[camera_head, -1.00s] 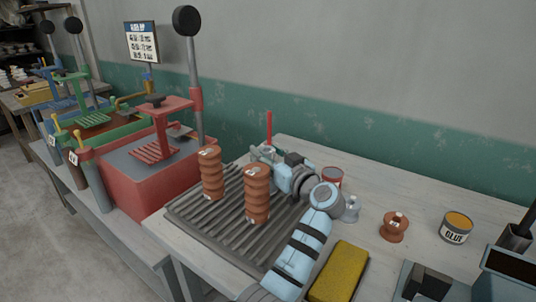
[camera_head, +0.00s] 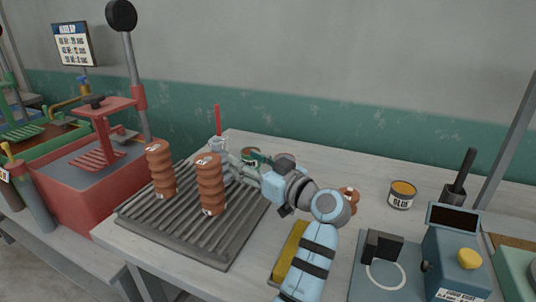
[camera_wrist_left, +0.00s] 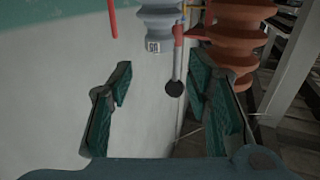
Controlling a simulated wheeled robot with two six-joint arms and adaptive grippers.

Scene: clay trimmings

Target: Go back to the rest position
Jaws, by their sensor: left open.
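My left gripper (camera_head: 243,163) is open with nothing between its fingers. In the head view it is just right of two brown ribbed clay pieces, the front one (camera_head: 210,185) and the rear one (camera_head: 160,168), which stand upright on a ridged grey rack (camera_head: 180,235). In the left wrist view the fingers (camera_wrist_left: 160,80) are spread apart, green pads facing each other. A grey ribbed piece with a label (camera_wrist_left: 160,18) and a brown ribbed piece (camera_wrist_left: 240,40) are beyond them. My right gripper is not in view.
A red press (camera_head: 85,180) stands left. A yellow block (camera_head: 290,250) lies beside my left forearm. A glue tin (camera_head: 401,195) stands back right, and a blue device with a yellow button (camera_head: 455,265) at front right. The table between rack and tin is partly hidden by my arm.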

